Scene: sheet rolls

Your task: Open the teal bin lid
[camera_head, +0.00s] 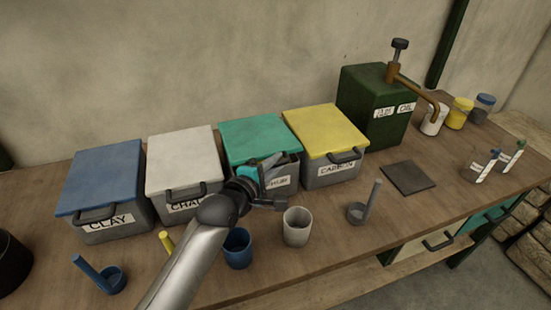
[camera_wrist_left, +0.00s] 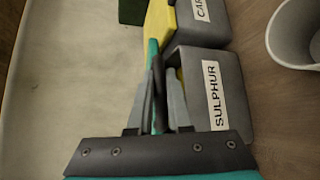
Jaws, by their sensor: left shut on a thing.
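The teal lid (camera_head: 258,135) is on the grey bin labelled SULPHUR (camera_wrist_left: 228,95), third from the left in the row. My left gripper (camera_head: 276,163) is at the lid's front edge and hides part of the bin's front and label. In the left wrist view the two fingers (camera_wrist_left: 157,100) are shut on the lid's dark handle (camera_wrist_left: 157,75). There the teal lid (camera_wrist_left: 151,50) shows as a thin, nearly edge-on strip. A narrow yellow patch shows beside the bin's rim; how far the lid is raised, if at all, I cannot tell. My right gripper is out of view.
Blue-lidded (camera_head: 103,175), white-lidded (camera_head: 183,160) and yellow-lidded (camera_head: 325,130) bins stand close on both sides. A blue cup (camera_head: 238,250), a pale cup (camera_head: 297,228) and a grey scoop (camera_head: 358,212) stand in front. A green pump box (camera_head: 377,105) is behind right.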

